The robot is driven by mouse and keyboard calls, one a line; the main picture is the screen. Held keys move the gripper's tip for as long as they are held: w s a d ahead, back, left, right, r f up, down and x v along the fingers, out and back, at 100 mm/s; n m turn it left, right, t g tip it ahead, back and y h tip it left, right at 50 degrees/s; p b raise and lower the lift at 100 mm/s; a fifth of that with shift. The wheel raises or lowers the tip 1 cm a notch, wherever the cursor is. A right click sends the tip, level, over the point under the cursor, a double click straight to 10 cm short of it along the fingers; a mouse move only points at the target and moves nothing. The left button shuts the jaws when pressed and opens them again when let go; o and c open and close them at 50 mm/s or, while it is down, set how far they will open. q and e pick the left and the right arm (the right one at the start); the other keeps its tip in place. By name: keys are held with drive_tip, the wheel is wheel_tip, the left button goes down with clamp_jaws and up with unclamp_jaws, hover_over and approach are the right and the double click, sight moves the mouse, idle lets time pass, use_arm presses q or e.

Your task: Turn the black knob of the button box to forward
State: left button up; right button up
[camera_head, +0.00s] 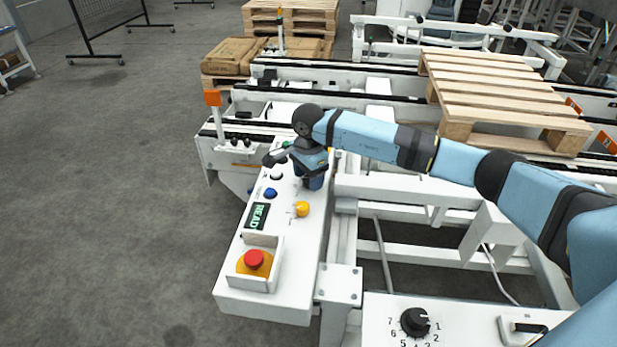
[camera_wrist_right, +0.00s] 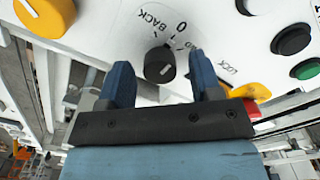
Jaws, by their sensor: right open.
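The white button box (camera_head: 292,240) runs from the lower middle of the head view up toward my right gripper. My right gripper (camera_head: 290,160) is over its far part and hides what lies beneath. In the right wrist view the black knob (camera_wrist_right: 160,63) stands on the white panel beside the printed words BACK and 0. My open right gripper (camera_wrist_right: 158,72) has one blue finger on each side of the knob, with gaps visible. The knob's exact pointing direction is hard to tell. My left gripper is not in view.
The box also carries a red emergency button (camera_head: 254,259), a yellow button (camera_head: 302,209), a blue button (camera_head: 270,193) and a display (camera_head: 257,216). A numbered black dial (camera_head: 415,321) sits on another panel. A wooden pallet (camera_head: 500,88) lies on the conveyor behind.

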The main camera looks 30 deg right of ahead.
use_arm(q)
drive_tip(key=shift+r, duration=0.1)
use_arm(e)
drive_tip(key=shift+f, duration=0.1)
drive_tip(key=c, duration=0.9)
drive_tip(key=shift+c, duration=0.2)
drive_tip(key=m+p, duration=0.1)
drive_tip(key=m, duration=0.3)
drive_tip(key=shift+m, duration=0.3)
drive_tip(key=m+p, duration=0.1)
drive_tip(key=m, duration=0.1)
drive_tip(key=shift+m, duration=0.4)
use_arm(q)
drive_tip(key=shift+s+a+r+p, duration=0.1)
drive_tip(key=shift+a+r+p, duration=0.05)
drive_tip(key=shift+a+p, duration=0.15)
use_arm(e)
drive_tip(key=shift+m, duration=0.7)
